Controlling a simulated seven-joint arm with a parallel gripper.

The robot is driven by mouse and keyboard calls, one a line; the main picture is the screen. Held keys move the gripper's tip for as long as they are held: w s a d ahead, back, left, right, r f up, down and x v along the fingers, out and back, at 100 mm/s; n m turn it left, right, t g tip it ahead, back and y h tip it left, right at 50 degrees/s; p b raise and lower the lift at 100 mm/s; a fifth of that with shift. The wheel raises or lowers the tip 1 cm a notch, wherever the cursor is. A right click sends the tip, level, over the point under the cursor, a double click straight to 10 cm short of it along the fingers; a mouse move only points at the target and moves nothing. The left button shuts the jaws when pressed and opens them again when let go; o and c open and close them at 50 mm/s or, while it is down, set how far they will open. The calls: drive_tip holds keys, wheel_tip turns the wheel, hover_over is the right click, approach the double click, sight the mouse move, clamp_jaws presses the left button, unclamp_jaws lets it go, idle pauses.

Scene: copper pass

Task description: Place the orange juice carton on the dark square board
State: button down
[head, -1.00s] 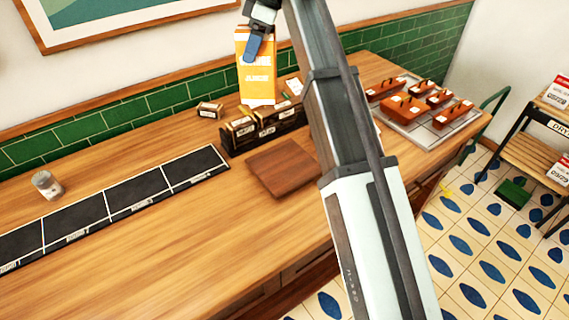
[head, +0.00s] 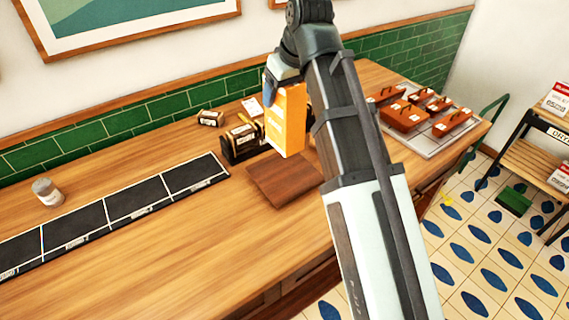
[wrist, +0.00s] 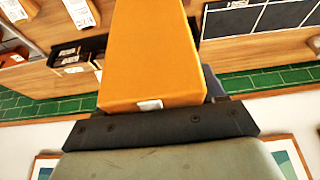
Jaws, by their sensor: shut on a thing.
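The orange juice carton (head: 287,120) is upright or nearly so in my gripper (head: 277,88), which is shut on its upper part. In the head view the carton appears in front of the black rack and over the far part of the dark square board (head: 275,190). I cannot tell the exact gap beneath it. The board lies flat and bare on the wooden counter. In the wrist view the carton (wrist: 155,60) fills the middle, and the board is not clearly seen there. My arm hides part of the counter to the right.
A black rack (head: 240,146) with small boxes stands just behind the board. A black sectioned mat (head: 105,213) runs along the left, with a small jar (head: 46,191) behind it. Reddish-brown cases sit on a light tray (head: 440,146) at right. The front counter is clear.

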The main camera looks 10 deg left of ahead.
sight(297, 92)
drive_tip(key=shift+f, duration=5.05)
drive_tip(key=shift+c, duration=0.6)
unclamp_jaws()
drive_tip(key=shift+v, duration=6.1)
drive_tip(key=shift+a, duration=0.1)
